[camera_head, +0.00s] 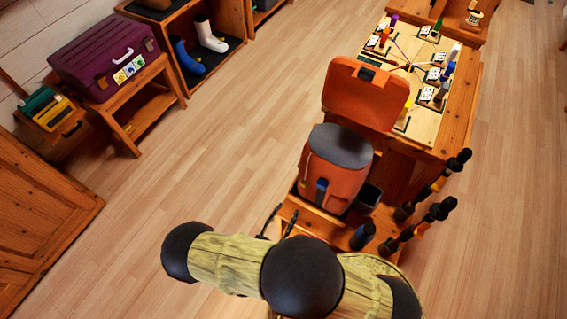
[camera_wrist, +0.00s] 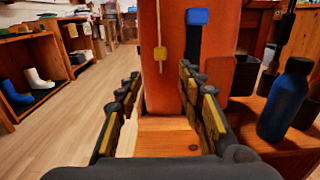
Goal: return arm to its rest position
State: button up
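My arm (camera_head: 232,262), pale yellow with black joints, reaches across the bottom of the head view. My gripper (camera_wrist: 160,100) shows in the wrist view with its two fingers wide apart and nothing between them. In the head view, dark finger parts of my gripper (camera_head: 279,220) show beside the wooden stand. An orange backpack (camera_head: 332,180) with a grey top stands upright just beyond the fingers. Its front fills the middle of the wrist view (camera_wrist: 168,60). I cannot tell whether the fingers touch it.
A dark blue bottle (camera_wrist: 284,100) stands right of the gripper on the wooden stand (camera_wrist: 262,128). Behind the backpack is a table (camera_head: 455,120) with small items. A purple case (camera_head: 105,55) sits on a bench at left. Open floor (camera_head: 235,130) lies between.

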jog(key=shift+f, duration=0.1)
jog(key=s+d+f+m+g+h, duration=0.1)
jog(key=s+d+g+h, duration=0.15)
jog(key=s+d, duration=0.2)
jog(key=s+d+r+m+g, duration=0.1)
jog(key=s+r+m+g, duration=0.4)
jog(key=r+m+g, duration=0.4)
notch_tip(320, 180, up, 15)
jog(key=a+m+g+y, duration=0.2)
jog(key=m+g+y, duration=0.3)
jog(key=m+y, duration=0.4)
jog(key=w+d+r+m+t+y, duration=0.1)
jog(key=d+r+m+t, duration=0.2)
jog(key=r, duration=0.8)
jog(key=w+d+r+m+t+y, duration=0.1)
jog(key=d+r+m+t+y, duration=0.1)
jog(key=d+r+m+t, duration=0.2)
jog(key=shift+w+d+r+m+p, duration=0.4)
jog(key=shift+d+r+m, duration=1.3)
jog(key=shift+d+r, duration=1.85)
